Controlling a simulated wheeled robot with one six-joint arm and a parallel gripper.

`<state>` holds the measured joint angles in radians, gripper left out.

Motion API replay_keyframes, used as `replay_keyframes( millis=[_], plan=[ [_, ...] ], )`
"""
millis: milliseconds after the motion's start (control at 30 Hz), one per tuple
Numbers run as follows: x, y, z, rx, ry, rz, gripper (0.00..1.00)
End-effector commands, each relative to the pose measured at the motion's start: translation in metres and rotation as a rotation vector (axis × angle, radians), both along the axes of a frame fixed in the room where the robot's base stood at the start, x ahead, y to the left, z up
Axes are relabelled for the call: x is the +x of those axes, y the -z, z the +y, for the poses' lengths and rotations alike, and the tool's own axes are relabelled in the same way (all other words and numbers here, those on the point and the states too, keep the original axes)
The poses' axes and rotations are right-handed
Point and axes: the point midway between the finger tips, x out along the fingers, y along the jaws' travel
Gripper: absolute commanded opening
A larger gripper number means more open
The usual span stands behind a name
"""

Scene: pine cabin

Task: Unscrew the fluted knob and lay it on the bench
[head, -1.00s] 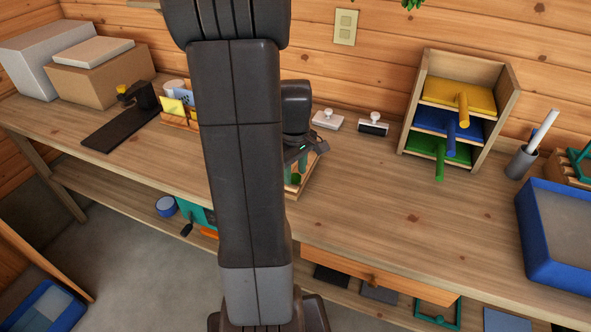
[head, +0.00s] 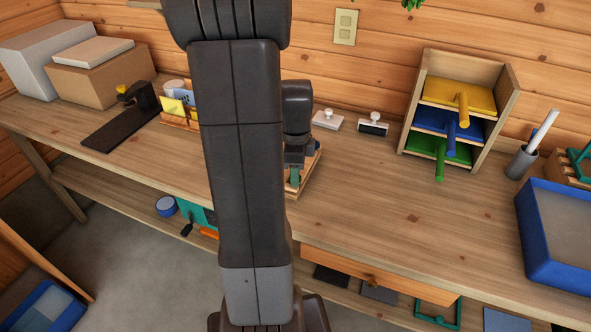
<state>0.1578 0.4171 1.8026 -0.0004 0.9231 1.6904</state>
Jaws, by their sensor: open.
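My gripper (head: 293,168) points down over a small wooden tray (head: 307,180) on the bench (head: 400,225), just right of my arm. My gripper is open; its fingertips are small and partly hidden. A green item (head: 295,178) shows below it in the tray, and I cannot tell whether they touch. A dark blue rounded piece (head: 316,146) shows at the tray's back right. I cannot make out fluting on any knob; my arm and gripper hide part of the tray.
A shelf rack (head: 512,80) with yellow, blue and green handled boards stands at the back right. Two small handled blocks (head: 327,119) (head: 373,124) stand behind the tray. A blue bin (head: 555,240) is far right. The bench right of the tray is clear.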

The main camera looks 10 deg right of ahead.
Motion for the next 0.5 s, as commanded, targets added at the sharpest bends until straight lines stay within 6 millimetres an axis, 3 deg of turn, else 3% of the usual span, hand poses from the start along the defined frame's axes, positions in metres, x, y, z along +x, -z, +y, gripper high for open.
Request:
replay_keyframes(
  millis=[233, 500],
  plan=[
    [-0.0006, 0.0, 0.0003, 0.0, 0.537, 0.0, 0.4],
    [-0.0006, 0.0012, 0.0004, 0.0, 0.585, 0.0, 0.4]
  ],
)
